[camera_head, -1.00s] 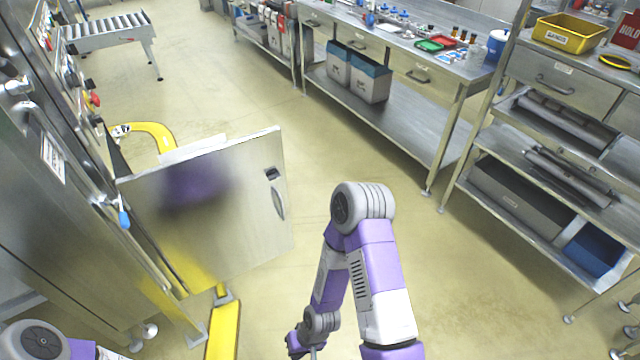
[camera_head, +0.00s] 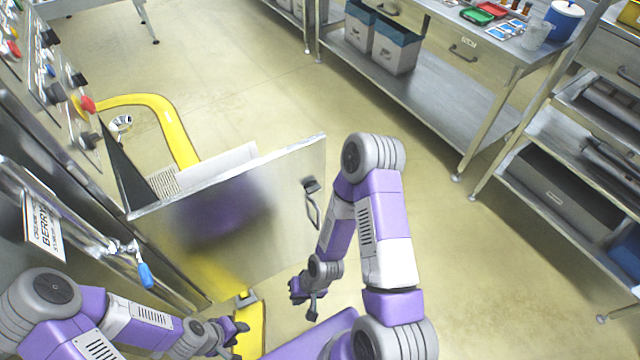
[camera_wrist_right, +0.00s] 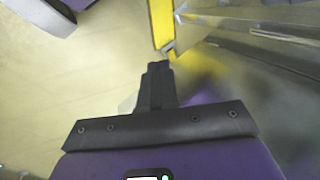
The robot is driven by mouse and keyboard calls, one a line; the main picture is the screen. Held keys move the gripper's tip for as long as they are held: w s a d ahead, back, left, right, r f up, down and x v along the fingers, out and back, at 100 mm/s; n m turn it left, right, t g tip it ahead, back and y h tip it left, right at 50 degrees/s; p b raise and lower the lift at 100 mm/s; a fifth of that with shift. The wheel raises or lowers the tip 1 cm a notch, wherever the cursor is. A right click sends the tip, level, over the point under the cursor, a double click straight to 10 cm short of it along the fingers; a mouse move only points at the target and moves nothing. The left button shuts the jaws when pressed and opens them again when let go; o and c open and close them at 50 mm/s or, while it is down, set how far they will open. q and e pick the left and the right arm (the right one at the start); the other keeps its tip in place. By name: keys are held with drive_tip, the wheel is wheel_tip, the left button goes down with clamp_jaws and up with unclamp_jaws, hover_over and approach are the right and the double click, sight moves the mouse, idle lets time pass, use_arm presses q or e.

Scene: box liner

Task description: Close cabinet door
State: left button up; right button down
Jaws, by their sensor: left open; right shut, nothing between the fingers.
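The metal cabinet door (camera_head: 260,215) stands open, swung out from the cabinet (camera_head: 35,130) on the left. A small handle (camera_head: 312,204) sits near its free right edge. Blurred purple and yellow reflections show on its face. My right gripper (camera_head: 304,296) is below and slightly left of the handle in the picture, in front of the door and apart from the handle. In the right wrist view its fingers (camera_wrist_right: 158,72) are together and empty. My left gripper (camera_head: 238,340) is open and empty near the bottom of the picture, below the door.
A yellow floor rail (camera_head: 170,125) curves behind the door. A blue-handled lever (camera_head: 145,274) projects from the cabinet front, above my left arm. A steel workbench (camera_head: 440,100) and shelving (camera_head: 570,160) stand to the right. Open floor lies between them and the door.

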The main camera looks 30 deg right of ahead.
drive_tip(key=w+d+m+t+y, duration=0.1)
drive_tip(key=w+d+m+t, duration=0.25)
drive_tip(key=m, duration=0.55)
drive_tip(key=m+t+h+b, duration=0.3)
drive_tip(key=m+t+h, duration=0.5)
drive_tip(key=m, duration=1.5)
approach(323, 190)
drive_tip(key=w+f+b, duration=0.1)
drive_tip(key=w+d+f+t+y, duration=0.1)
drive_tip(key=w+f+t+y+b, duration=0.1)
drive_tip(key=w+f, duration=0.1)
drive_tip(key=shift+w+d+b, duration=0.1)
drive_tip(key=shift+d+b, duration=0.25)
drive_tip(key=shift+w, duration=0.55)
